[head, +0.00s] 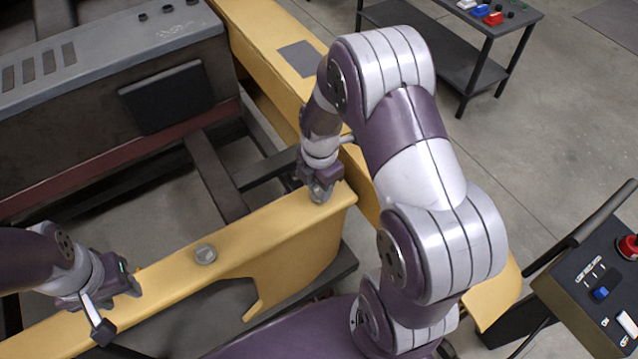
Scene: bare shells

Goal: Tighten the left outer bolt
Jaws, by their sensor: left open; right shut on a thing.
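A yellow beam (165,278) runs across the lower part of the head view. A grey round bolt (205,254) stands on its top face, with neither gripper touching it. My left gripper (117,308) is open over the beam's left part, to the left of that bolt; any bolt beneath it is hidden. My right gripper (319,186) points down at the beam's right end and is shut on a grey bolt (320,195), mostly hidden by the fingers. I cannot tell how far either bolt is screwed in.
A dark machine housing (110,70) fills the upper left. A second yellow beam (265,45) runs beside it. A control panel (605,290) with a red button is at lower right. A dark bench (440,35) with small coloured parts stands at the top. Floor is clear at right.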

